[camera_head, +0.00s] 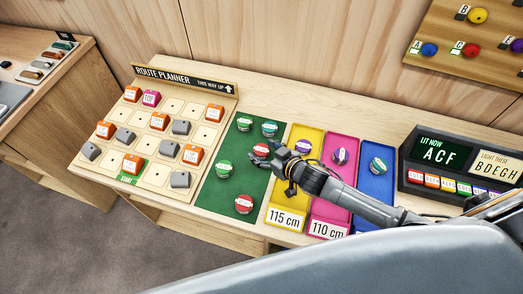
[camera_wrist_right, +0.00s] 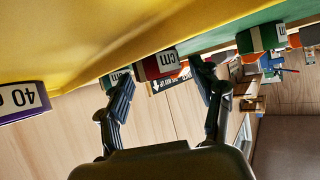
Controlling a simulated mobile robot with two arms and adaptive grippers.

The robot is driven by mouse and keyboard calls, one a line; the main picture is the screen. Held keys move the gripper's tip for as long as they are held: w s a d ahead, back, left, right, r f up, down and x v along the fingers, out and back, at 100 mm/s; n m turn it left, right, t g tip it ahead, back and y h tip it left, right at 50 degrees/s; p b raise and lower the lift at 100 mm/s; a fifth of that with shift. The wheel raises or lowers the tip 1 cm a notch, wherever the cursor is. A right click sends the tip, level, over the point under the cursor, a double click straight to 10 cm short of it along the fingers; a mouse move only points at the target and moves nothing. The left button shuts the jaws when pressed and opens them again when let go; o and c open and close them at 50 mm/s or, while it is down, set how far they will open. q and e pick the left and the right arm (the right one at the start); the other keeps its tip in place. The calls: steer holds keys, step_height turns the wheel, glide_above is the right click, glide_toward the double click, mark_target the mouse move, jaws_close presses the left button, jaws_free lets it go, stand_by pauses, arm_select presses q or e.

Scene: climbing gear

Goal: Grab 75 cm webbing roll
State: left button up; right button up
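My right gripper (camera_head: 268,158) reaches in over the green mat (camera_head: 254,180) in the head view, close to a red-and-white webbing roll (camera_head: 261,149). In the right wrist view the gripper (camera_wrist_right: 163,78) has its fingers spread, and a red roll (camera_wrist_right: 160,64) shows between them. I cannot tell whether a finger touches it. Other rolls on the mat are a green one (camera_head: 244,124), a teal one (camera_head: 269,127), a green one (camera_head: 224,168) and a red one (camera_head: 244,203). The rolls' lengths are too small to read, so I cannot tell which is 75 cm. My left gripper is not in view.
Yellow (camera_head: 284,198), pink (camera_head: 324,210) and blue (camera_head: 372,190) trays stand right of the mat, each with a roll; two are labelled 115 cm and 110 cm. The route planner board (camera_head: 156,151) is left, and a dark display box (camera_head: 440,160) is right.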

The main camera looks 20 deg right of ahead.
steer(key=c, duration=0.9)
steer(key=shift+r, duration=0.15)
